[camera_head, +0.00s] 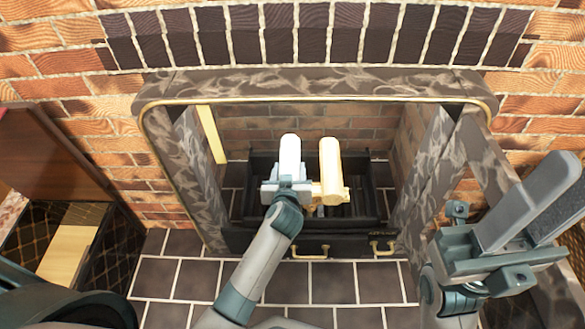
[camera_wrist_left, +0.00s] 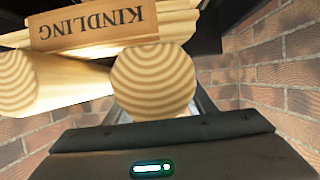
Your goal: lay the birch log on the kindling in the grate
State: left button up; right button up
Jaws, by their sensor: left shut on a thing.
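The pale birch log (camera_head: 290,152) is in my left gripper (camera_head: 288,184), which is shut on it inside the fireplace. Its ringed end (camera_wrist_left: 152,80) shows in the middle of the left wrist view. A cream log (camera_head: 331,165) lies beside it to the right in the head view. The kindling (camera_head: 317,194) shows as small pieces near this log, and its label (camera_wrist_left: 92,25) is readable in the left wrist view. The dark grate (camera_head: 369,204) is below. I cannot tell whether the birch log touches the kindling. My right gripper (camera_head: 545,200) is open and empty, outside at the right.
The marble surround (camera_head: 320,82) with brass trim frames the opening. Brick walls (camera_wrist_left: 285,65) stand close by the log. A dark box (camera_head: 115,245) stands left. The tiled hearth (camera_head: 335,284) in front is mostly clear.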

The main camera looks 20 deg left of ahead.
pick_arm(q)
jog(key=shift+f, duration=0.15)
jog(key=shift+f+b, duration=0.4)
jog(key=o, duration=1.6)
jog(key=shift+c, duration=0.2)
jog(key=shift+f, duration=0.1)
